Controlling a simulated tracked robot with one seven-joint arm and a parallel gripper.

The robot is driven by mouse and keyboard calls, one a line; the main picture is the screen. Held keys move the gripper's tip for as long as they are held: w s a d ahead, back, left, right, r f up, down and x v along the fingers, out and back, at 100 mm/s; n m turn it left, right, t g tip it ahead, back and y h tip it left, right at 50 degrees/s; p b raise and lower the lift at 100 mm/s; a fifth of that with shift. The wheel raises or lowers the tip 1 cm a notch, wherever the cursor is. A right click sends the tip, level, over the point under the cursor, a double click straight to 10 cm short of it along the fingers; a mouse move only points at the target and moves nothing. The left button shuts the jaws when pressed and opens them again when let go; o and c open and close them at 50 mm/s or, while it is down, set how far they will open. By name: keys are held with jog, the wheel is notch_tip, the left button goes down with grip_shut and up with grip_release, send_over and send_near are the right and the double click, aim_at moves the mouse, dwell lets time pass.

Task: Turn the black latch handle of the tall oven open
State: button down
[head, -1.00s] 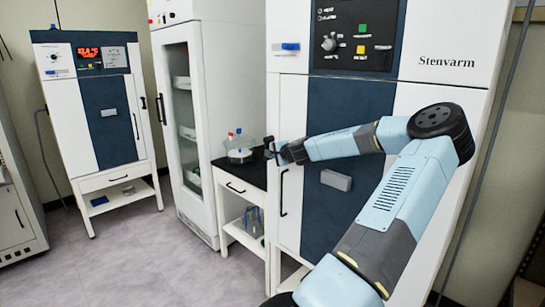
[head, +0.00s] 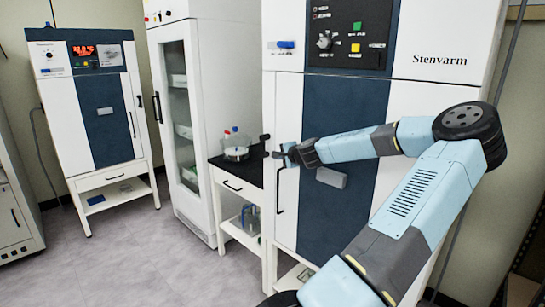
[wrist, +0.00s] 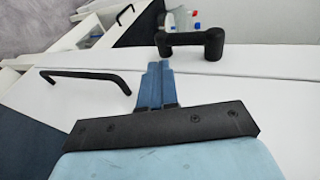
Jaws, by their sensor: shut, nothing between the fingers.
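The tall oven (head: 430,100) stands at the right, its dark blue and white door closed. Its black latch handle (head: 265,138) sticks out at the door's left edge, small in the head view. In the wrist view the latch handle (wrist: 192,40) is a short black bar with a rounded end at each side. My gripper (head: 286,153) is shut and empty in front of the door, just right of and below the latch. In the wrist view my blue fingertips (wrist: 159,66) are close to the bar's left end; I cannot tell whether they touch it.
A black vertical door handle (head: 281,190) lies just below my gripper; it also shows in the wrist view (wrist: 85,75). A black-topped side table (head: 235,170) with bottles stands left of the oven. A glass-door cabinet (head: 180,120) and another oven (head: 90,110) stand farther left. Floor in front is clear.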

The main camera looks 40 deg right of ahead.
jog(key=v, duration=0.6)
jog(key=shift+s+a, duration=0.15)
jog(key=shift+s, duration=0.25)
jog(key=shift+w+a+f, duration=0.1)
jog(key=shift+f, duration=0.05)
jog(key=w+a+f+n+g+y, duration=0.2)
jog(key=a+f+n, duration=0.1)
jog(key=a, duration=0.4)
jog(key=w+a+f+n+g+y, duration=0.1)
jog(key=w+a+f+n+g, duration=0.2)
jog(key=a, duration=0.4)
jog(key=s+a+f+n+g, duration=0.1)
jog(key=s+a+n+g, duration=0.15)
jog(key=a, duration=0.45)
jog(key=s+a+f+n+g, duration=0.1)
jog(key=a+f+n, duration=0.15)
jog(key=a, duration=0.45)
jog(key=s+a+r+n, duration=0.2)
jog(key=s+a+r, duration=0.3)
jog(key=s+r, duration=0.2)
jog(key=s+a+r+n+h, duration=0.1)
jog(key=s+a+r+n, duration=0.2)
jog(key=s, duration=0.7)
jog(key=s+a+r+n, duration=0.3)
jog(key=s+a+r, duration=0.5)
jog(key=s+r, duration=0.1)
jog(key=shift+s+r+h, duration=0.2)
jog(key=shift+r+h, duration=0.1)
jog(key=shift+r, duration=0.55)
